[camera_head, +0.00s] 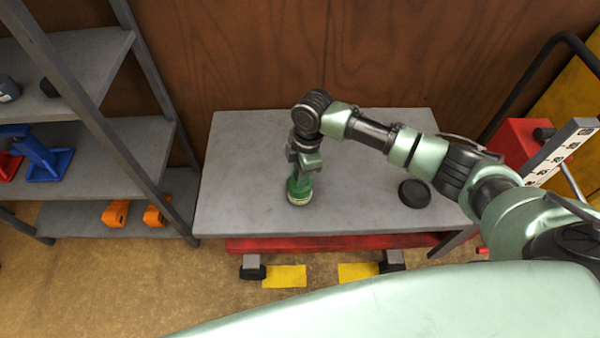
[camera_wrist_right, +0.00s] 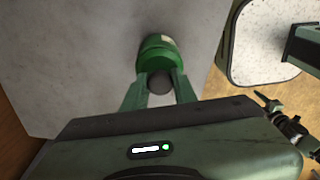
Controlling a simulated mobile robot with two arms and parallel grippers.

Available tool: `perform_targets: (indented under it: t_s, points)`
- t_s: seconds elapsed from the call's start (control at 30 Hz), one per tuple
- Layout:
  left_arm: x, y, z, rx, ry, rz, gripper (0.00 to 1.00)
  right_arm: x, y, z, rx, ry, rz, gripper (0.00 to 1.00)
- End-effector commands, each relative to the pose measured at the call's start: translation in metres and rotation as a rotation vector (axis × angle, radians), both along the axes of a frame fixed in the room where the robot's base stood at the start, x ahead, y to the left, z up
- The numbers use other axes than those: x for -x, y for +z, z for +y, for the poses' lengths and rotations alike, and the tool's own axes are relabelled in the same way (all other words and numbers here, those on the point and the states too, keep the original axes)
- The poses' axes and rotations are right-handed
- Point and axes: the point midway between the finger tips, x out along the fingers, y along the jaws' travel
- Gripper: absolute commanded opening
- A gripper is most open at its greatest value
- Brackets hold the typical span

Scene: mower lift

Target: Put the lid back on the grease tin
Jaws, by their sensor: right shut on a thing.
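The green grease tin (camera_head: 297,198) stands on the grey table top, with a pale label band. In the right wrist view, a green lid (camera_wrist_right: 159,62) with a dark round knob (camera_wrist_right: 159,83) shows at the tin. My right gripper (camera_head: 303,172) points down above the tin; its two fingers (camera_wrist_right: 159,88) are shut on the lid's knob. The lid is in line with the tin, but I cannot tell whether it rests fully on it. What seems to be my left gripper shows small at the right wrist view's lower right; its jaws are unclear.
A black round disc (camera_head: 414,193) lies on the table (camera_head: 240,150), right of the tin. Grey shelving (camera_head: 100,150) with blue and orange items stands at the left. A red unit (camera_head: 522,143) stands at the right. The table left of the tin is clear.

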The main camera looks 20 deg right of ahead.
Motion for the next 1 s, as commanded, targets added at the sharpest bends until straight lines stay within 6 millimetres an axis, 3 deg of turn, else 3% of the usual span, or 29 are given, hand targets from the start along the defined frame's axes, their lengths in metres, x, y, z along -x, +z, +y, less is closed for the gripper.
perform_targets:
  t_s: [1.0]
  points:
    - [0.0012, 0.0079, 0.0000, 0.000, -0.001, 0.001, 0.36, -0.0003, 0.0004, 0.0001, 0.000, 0.000, 0.000, 0.00]
